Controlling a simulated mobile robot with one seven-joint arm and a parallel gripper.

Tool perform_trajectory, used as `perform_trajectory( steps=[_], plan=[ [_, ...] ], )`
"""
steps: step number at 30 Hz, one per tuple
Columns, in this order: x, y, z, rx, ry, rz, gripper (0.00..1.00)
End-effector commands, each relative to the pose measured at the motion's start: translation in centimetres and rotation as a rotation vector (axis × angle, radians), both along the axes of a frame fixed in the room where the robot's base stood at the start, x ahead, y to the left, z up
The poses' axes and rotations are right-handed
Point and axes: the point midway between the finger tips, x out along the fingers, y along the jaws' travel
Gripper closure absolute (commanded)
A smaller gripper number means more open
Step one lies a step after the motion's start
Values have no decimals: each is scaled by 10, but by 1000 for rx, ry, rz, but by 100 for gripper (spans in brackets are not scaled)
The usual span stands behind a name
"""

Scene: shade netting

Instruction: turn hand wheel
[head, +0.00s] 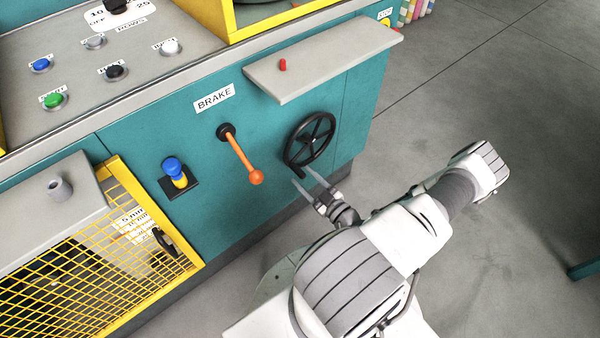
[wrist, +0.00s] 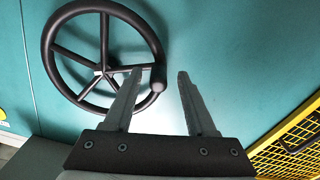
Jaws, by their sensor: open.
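The black hand wheel (head: 310,139) is on the teal front panel of the machine, right of the brake lever. It has several spokes and a knob at its rim, low in the head view. In the wrist view the wheel (wrist: 57,68) fills the upper left, and its knob (wrist: 158,86) shows between the two fingertips. My gripper (head: 309,183) is open, just below the wheel in the head view. In the wrist view my gripper (wrist: 160,73) has one finger overlapping the wheel's lower right part and the other over bare panel. I cannot tell whether the fingers touch the wheel.
An orange brake lever (head: 240,158) and a blue-topped knob (head: 176,172) are left of the wheel. A grey shelf (head: 330,62) with a red peg juts out above it. A yellow mesh guard (head: 120,250) is at lower left. The floor to the right is mostly clear.

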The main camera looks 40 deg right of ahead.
Motion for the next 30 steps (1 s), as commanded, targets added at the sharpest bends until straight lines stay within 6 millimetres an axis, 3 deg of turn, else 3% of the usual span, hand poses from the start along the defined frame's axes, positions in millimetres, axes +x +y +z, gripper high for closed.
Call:
perform_trajectory(
  steps=[3, 10, 30],
  plan=[
    [-22, -2, 2, 1, 2, -2, 43],
    [-47, -3, 1, 1, 0, 1, 43],
    [-47, -5, 4, -16, 4, 10, 43]
  ],
)
